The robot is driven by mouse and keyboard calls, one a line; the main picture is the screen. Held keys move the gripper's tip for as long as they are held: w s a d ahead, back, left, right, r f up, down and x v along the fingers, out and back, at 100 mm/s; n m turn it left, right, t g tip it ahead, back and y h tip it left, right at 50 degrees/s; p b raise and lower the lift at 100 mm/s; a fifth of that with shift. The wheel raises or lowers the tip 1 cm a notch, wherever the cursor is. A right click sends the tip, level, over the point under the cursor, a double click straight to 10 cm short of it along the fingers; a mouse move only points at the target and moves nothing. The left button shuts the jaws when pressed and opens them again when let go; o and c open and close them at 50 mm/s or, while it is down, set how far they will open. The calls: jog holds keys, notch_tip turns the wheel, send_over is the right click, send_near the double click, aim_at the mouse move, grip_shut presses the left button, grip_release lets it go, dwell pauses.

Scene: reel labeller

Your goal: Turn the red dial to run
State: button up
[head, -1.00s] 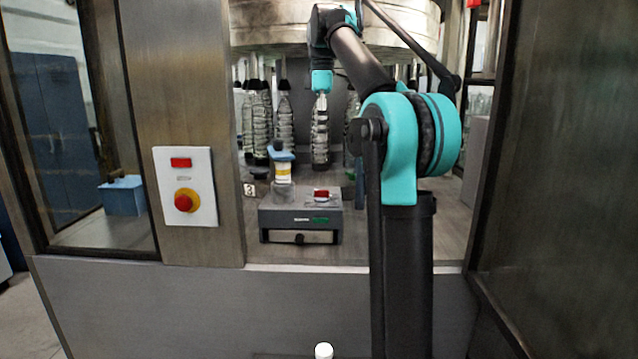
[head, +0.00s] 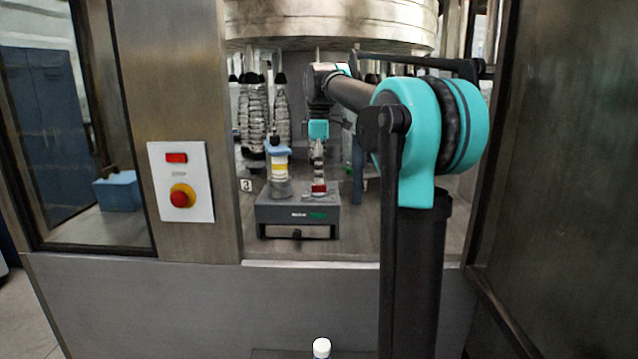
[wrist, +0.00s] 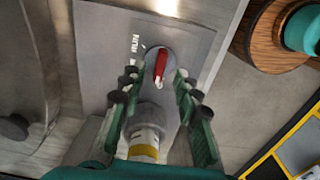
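The red dial (head: 319,188) sits on top of a small dark grey labeller box (head: 297,214). In the wrist view the dial (wrist: 160,66) is a narrow red handle on a round grey base, lying nearly upright in the picture. Printed lettering (wrist: 134,44), which looks like RUN, stands to its upper left; a smaller mark to its left is too small to read. My gripper (head: 318,176) points down just above the dial. In the wrist view its fingers (wrist: 152,98) are apart, with the dial beyond the tips, and nothing is held.
A bottle (head: 279,168) with a yellow band stands on the box, close left of my gripper. Clear bottles (head: 282,118) hang behind under a metal drum (head: 330,22). A red button panel (head: 181,182) is on the left post. In the wrist view a yellow-banded cylinder (wrist: 144,145) shows between the fingers.

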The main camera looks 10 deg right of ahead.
aim_at(319, 190)
jog(key=shift+f, duration=1.6)
grip_shut()
